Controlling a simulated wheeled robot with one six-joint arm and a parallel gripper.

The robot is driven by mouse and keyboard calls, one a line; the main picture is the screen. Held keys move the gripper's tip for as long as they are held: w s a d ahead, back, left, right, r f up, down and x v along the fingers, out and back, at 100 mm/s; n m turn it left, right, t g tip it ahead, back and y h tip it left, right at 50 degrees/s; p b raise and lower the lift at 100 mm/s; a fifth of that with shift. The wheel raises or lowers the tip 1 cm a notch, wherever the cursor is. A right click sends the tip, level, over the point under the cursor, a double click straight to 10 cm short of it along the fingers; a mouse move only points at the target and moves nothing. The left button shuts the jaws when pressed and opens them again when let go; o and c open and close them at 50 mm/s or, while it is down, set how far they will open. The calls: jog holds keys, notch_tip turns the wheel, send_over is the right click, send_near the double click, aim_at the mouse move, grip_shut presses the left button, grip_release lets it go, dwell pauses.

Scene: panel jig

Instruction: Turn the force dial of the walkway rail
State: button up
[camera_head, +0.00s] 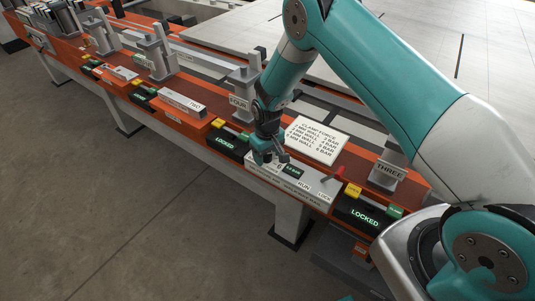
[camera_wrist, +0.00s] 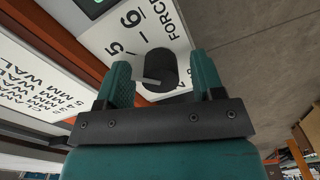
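The force dial (camera_wrist: 160,72) is a dark round knob with a light pointer bar, on a white panel printed with FORCE, 5 and 6. In the wrist view the pointer bar points left; its exact reading cannot be told. My gripper (camera_wrist: 163,80) is open, one teal finger on each side of the dial, with gaps between fingers and knob. In the head view my gripper (camera_head: 268,157) is over the white control panel (camera_head: 308,186) of the orange walkway rail (camera_head: 215,125) and hides the dial there.
A small green display (camera_head: 292,171) and a red lever (camera_head: 335,175) marked RUN and LOCK are right of my gripper. A clamp force chart (camera_head: 317,140) lies behind. Black boxes reading LOCKED (camera_head: 364,213) sit along the rail. A grey post marked THREE (camera_head: 390,172) stands to the right.

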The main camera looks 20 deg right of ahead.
aim_at(267, 155)
notch_tip(267, 155, up, 17)
jog(key=b, duration=0.2)
jog(key=shift+r+b, duration=0.2)
jog(key=shift+b, duration=0.2)
dwell(0.3)
jog(key=s+a+r+n+y, duration=0.1)
jog(key=s+a+r+y, duration=0.15)
jog(key=s+r, duration=0.9)
jog(key=s+a+r+n+y, duration=0.1)
jog(key=s+r, duration=0.1)
jog(key=s, duration=0.7)
jog(key=s+a+r+n, duration=0.1)
jog(key=s+r, duration=0.1)
jog(key=s, duration=0.8)
jog(key=shift+s+r+y, duration=0.2)
jog(key=shift+r+y, duration=0.15)
jog(key=shift+r, duration=0.05)
